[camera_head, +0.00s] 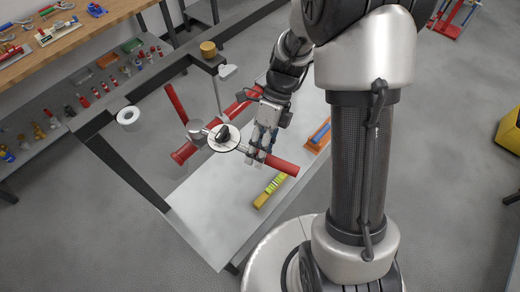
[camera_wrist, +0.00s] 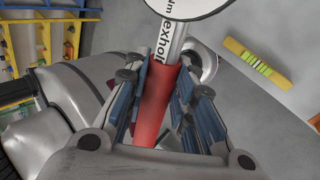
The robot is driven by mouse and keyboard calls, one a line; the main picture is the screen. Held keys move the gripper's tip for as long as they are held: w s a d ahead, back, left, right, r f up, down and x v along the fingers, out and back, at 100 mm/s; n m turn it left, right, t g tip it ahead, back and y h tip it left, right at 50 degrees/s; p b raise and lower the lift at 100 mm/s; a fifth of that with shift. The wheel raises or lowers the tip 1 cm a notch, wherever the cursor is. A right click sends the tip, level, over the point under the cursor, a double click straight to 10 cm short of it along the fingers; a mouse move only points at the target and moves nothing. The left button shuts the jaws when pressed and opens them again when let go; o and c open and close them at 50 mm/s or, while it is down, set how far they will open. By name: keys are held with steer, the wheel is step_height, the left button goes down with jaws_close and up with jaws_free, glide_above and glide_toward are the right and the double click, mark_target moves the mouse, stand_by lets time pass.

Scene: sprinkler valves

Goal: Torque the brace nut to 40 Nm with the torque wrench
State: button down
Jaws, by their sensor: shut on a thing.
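The torque wrench (camera_head: 285,167) has a red handle, a metal shaft and a round white dial (camera_head: 223,137). My gripper (camera_head: 258,146) is shut around the red handle. In the wrist view the red handle (camera_wrist: 154,105) lies between the fingers (camera_wrist: 156,92), and the dial's lower edge shows at the top. The wrench head (camera_head: 196,130) is at the left end, over the red pipework (camera_head: 184,153). The brace nut cannot be made out, and whether the head sits on it is unclear.
A yellow level (camera_head: 270,191) lies on the pale bench (camera_head: 205,220). An orange tray (camera_head: 318,138) with a blue item is at its right. A white ring (camera_head: 128,116) and a brass cup (camera_head: 208,49) are on the dark frame. A shelf of fittings (camera_head: 95,85) stands left.

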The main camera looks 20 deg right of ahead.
steer(key=shift+s+a+r+m+t+y+b, duration=0.1)
steer(key=shift+s+a+m+t+y+b, duration=0.35)
steer(key=shift+s+a+m+b, duration=0.55)
steer(key=shift+a, duration=0.25)
